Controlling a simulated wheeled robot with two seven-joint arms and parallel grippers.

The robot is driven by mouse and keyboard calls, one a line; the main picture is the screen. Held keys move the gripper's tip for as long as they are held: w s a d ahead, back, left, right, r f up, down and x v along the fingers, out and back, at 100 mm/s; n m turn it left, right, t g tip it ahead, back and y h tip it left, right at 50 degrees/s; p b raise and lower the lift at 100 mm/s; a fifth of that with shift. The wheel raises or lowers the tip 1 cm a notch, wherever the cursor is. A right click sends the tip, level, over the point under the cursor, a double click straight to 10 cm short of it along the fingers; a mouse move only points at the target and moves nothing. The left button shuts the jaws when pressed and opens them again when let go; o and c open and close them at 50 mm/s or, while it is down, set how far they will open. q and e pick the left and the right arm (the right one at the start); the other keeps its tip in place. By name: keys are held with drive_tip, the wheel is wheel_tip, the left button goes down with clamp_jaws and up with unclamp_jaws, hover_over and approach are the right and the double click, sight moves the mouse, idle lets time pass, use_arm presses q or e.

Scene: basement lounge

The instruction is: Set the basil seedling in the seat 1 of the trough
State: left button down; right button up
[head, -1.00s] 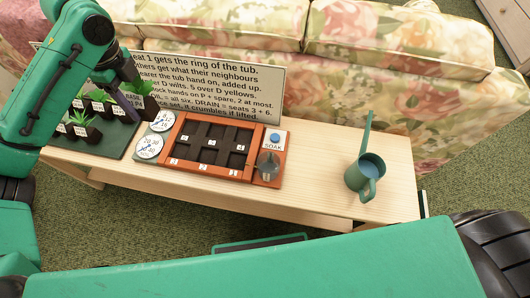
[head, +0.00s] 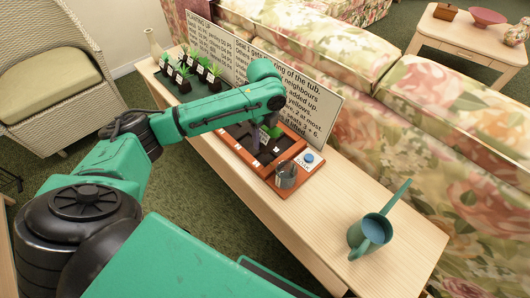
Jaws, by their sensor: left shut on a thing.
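The trough (head: 246,157) is an orange-framed tray with dark seats on the bench, partly hidden under my left arm. My left gripper (head: 257,138) points down over the trough. It is shut on a small seedling (head: 271,131), whose green leaves show beside the fingers. Its name tag cannot be read, and I cannot tell whether its pot touches a seat. My right gripper is not in view.
Several potted seedlings (head: 188,72) stand on a dark mat at the bench's far left end. A sign (head: 318,105) stands behind the trough. A grey cup (head: 286,175) and a blue SOAK button (head: 309,158) sit at its right end. A teal watering can (head: 369,236) stands farther right.

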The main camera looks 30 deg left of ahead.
sight(263, 159)
use_arm(q)
wheel_tip(263, 159, down, 6)
drive_tip(key=shift+f+b, duration=0.25)
drive_tip(key=shift+b, duration=0.3)
drive_tip(key=shift+f, duration=0.1)
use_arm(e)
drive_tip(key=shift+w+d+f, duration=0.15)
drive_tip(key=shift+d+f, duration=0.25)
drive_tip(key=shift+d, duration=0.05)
use_arm(q)
drive_tip(key=shift+f, duration=0.1)
